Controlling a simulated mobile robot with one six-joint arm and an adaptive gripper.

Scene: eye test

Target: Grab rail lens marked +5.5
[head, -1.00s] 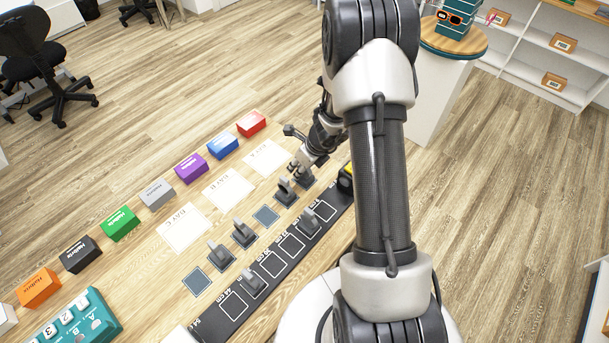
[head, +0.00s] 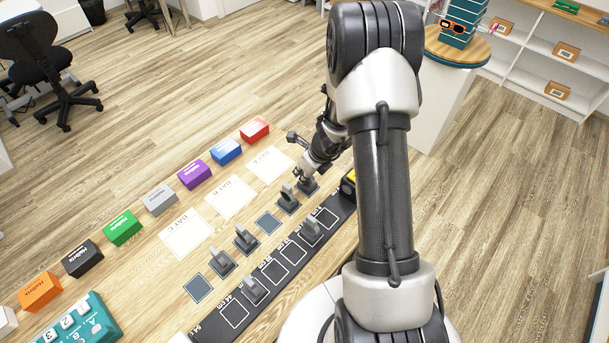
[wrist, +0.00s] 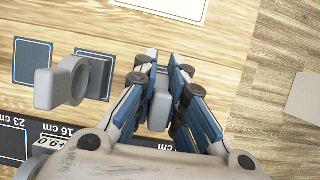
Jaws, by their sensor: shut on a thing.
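My gripper (wrist: 160,100) is shut on a grey lens handle (wrist: 158,112), with a finger on each side. Its mark cannot be read. In the head view my gripper (head: 304,177) is low over the far end of the row of lenses, and its fingers are small there. Another grey lens (wrist: 72,82) stands just left of the fingers in the wrist view, on a dark square. In the head view this neighbour (head: 287,198) stands nearer, and two more lenses (head: 245,239) (head: 221,263) stand along the row.
A black rail (head: 207,328) with centimetre marks runs beside the row and bears two lenses (head: 312,231) (head: 254,290). White bay sheets (head: 186,235) and several coloured boxes (head: 194,174) lie on the other side. An empty dark square (head: 268,223) lies in the row.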

